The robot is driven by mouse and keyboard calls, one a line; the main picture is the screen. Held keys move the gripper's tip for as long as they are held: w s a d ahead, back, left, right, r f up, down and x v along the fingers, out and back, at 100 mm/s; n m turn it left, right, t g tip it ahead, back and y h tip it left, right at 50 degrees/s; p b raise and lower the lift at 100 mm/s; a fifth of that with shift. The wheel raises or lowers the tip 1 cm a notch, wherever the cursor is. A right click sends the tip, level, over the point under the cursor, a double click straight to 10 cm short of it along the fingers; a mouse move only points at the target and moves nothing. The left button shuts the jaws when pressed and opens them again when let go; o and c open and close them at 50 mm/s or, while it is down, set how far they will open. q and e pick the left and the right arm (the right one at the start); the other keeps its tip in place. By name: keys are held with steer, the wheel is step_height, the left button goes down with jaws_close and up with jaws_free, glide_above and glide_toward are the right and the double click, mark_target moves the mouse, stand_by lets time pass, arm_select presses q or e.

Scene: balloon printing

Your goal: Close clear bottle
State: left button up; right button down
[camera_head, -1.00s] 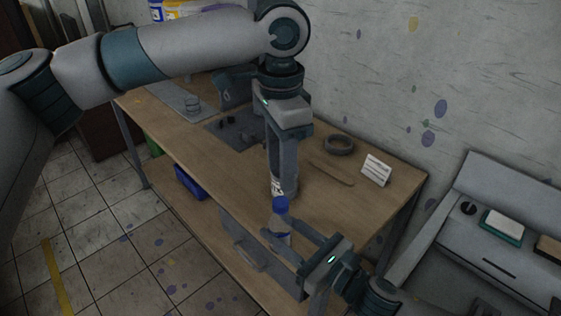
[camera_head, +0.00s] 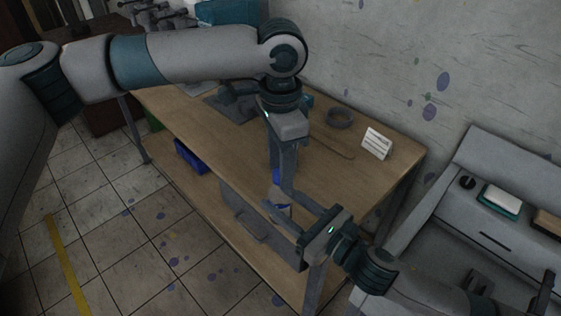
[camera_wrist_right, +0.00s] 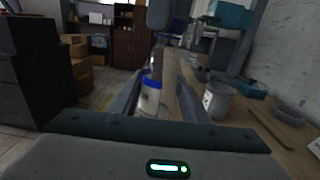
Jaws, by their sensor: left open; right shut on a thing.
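The clear bottle (camera_head: 281,193) stands upright in my right gripper (camera_head: 289,213), which is shut around its lower part just off the table's front edge. A blue cap (camera_head: 277,176) shows at its top in the head view; I cannot tell how it is seated. The right wrist view shows the bottle's body (camera_wrist_right: 149,101) between the fingers, with a blue band and a whitish lower part. My left gripper (camera_head: 281,182) points straight down from above, open, its fingertips at the cap's height. One of its fingers partly covers the bottle top.
The wooden table (camera_head: 225,153) holds a dark ring (camera_head: 340,117), a white sign (camera_head: 376,143) and a thin stick. In the right wrist view, a labelled grey cup (camera_wrist_right: 219,101) stands right of the bottle. A grey cabinet (camera_head: 480,215) stands at the right.

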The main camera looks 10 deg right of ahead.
arm_select(q)
jaws_close()
steer(key=shift+m, duration=0.9)
steer(key=shift+o, duration=0.8)
jaws_free()
steer(key=shift+r, duration=0.1)
step_height(320, 180, up, 12)
